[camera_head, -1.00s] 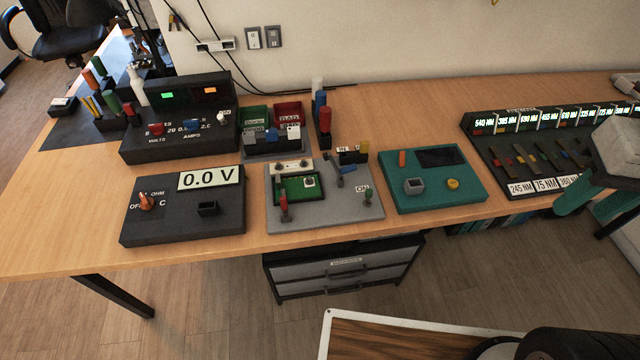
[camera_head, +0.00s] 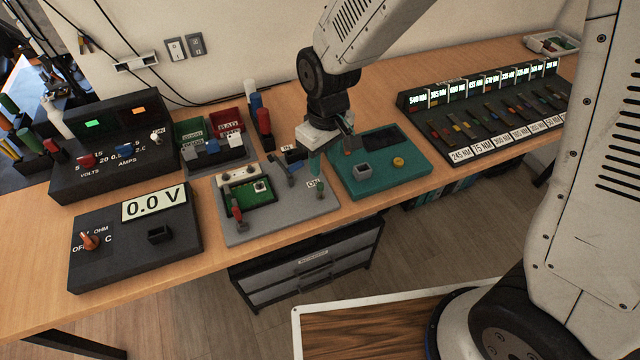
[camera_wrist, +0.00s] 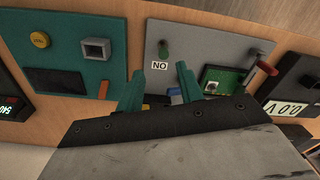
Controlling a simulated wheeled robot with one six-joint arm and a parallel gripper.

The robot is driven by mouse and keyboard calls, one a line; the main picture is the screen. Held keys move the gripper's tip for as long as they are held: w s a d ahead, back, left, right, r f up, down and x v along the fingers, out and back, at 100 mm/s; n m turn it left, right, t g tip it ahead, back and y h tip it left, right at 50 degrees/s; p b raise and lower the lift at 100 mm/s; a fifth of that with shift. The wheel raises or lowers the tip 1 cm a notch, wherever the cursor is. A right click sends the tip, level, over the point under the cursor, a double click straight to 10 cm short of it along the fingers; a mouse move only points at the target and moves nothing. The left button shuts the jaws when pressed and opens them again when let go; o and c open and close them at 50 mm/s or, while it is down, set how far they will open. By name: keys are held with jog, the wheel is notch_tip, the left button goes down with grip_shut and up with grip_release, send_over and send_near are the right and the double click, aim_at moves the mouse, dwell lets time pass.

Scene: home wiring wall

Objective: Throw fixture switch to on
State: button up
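My gripper (camera_head: 332,160) is above the right part of the plate, near the switch. In the wrist view the teal fingers of my gripper (camera_wrist: 170,70) are apart, with nothing between them. They look close to the switch but not closed around it. Its exact tilt is hard to tell.
A teal box (camera_head: 410,170) stands close on the right. A black meter box (camera_head: 135,245) reading 0.0 V is on the left.

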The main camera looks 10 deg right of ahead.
aim_at(320, 184)
jog(key=shift+a+f, duration=0.25)
jog(key=shift+f, duration=0.25)
jog(key=shift+a+f, duration=0.2)
jog(key=shift+f, duration=0.25)
notch_tip(320, 184, down, 7)
jog(key=shift+f, duration=0.1)
grip_shut()
